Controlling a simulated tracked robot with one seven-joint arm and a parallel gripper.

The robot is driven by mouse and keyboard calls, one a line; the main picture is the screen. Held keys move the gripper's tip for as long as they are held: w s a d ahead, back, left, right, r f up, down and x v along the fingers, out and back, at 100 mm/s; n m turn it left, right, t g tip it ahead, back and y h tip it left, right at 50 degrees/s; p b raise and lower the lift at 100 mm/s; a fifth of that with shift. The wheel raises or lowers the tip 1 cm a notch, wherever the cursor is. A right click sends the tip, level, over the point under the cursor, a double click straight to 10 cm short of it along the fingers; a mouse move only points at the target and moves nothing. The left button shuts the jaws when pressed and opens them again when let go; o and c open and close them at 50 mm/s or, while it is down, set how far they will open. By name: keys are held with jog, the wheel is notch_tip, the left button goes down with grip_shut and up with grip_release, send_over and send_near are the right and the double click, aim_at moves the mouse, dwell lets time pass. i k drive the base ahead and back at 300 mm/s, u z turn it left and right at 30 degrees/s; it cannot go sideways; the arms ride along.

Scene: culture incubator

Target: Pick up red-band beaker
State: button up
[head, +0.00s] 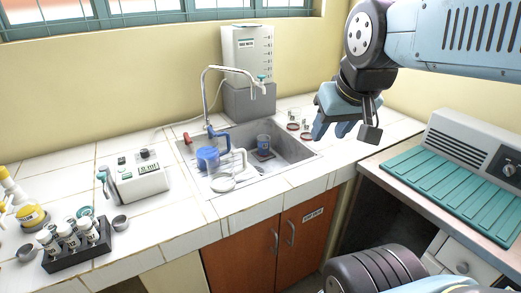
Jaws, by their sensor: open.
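Two small clear vessels with red at their bases stand on the white tiled counter right of the sink: one vessel (293,126) farther back, one vessel (307,135) nearer. They are too small to tell which, if either, is the red-band beaker. My gripper (332,131) hangs in the air in front of the counter's right part, just right of these vessels in the picture. Its jaws are open and nothing shows between them. A clear bluish beaker (263,142) stands in the sink, with no red band visible on it.
A vial rack (80,248) and a meter (140,177) stand left. A teal-ribbed unit (450,190) is at right.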

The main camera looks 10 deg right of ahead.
aim_at(264, 146)
jog(key=z, duration=1.8)
jog(key=k, duration=0.65)
jog(key=u, duration=0.65)
jog(key=i, duration=1)
jog(key=u, duration=0.1)
